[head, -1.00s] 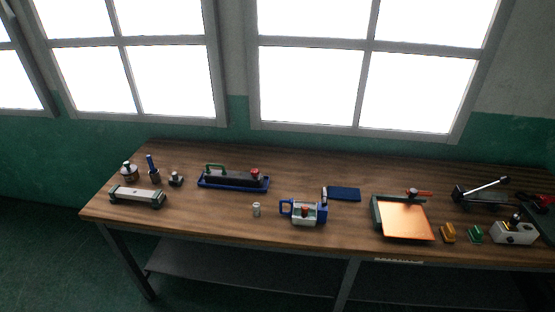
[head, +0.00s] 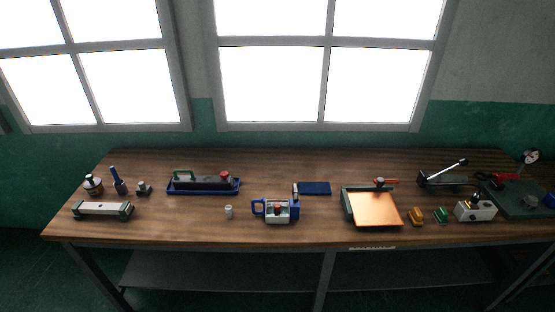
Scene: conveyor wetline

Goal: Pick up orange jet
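A small orange block (head: 416,217) lies near the front edge of the wooden workbench (head: 200,228), right of centre, and is the best match for the orange jet. Its exact shape is too small to make out. A small green block (head: 441,216) lies just to its right. A tray with a flat orange plate (head: 375,209) stands to its left. Neither of my grippers is in view.
Right of the green block is a light grey box (head: 475,211), with a black lever tool (head: 445,179) behind. A white and blue device (head: 278,211), a blue pad (head: 314,188) and a blue tray (head: 204,190) are further left. Bench is clear between them.

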